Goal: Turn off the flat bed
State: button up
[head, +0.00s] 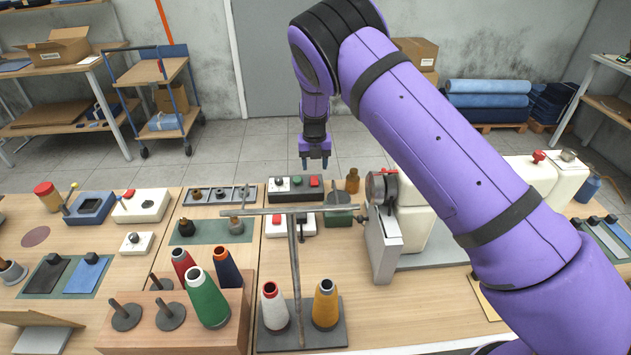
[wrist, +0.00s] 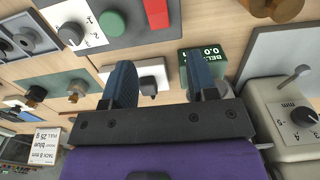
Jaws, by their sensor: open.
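My gripper (head: 314,161) hangs pointing down over the far part of the bench in the head view, its fingers apart. In the wrist view the open gripper (wrist: 163,80) is empty. A control box (head: 272,186) with a dark knob, a green button (head: 297,182) and a red button (head: 314,181) lies below it; the green button (wrist: 112,23) and red button (wrist: 156,12) also show at the wrist view's top. Nearer is a white box (head: 276,230) with a red button. A pale sewing machine (head: 414,228) is partly hidden behind my arm. I cannot tell which control serves the flat bed.
Thread cones (head: 206,300) and a thread stand (head: 294,265) occupy the front. A dark green labelled box (wrist: 226,56) is beside one finger, and a machine dial (wrist: 303,115) is at the right. Other switch boxes (head: 142,205) stand left.

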aim_at(315, 185)
notch_tip(315, 185, down, 8)
jog(key=shift+r, duration=0.25)
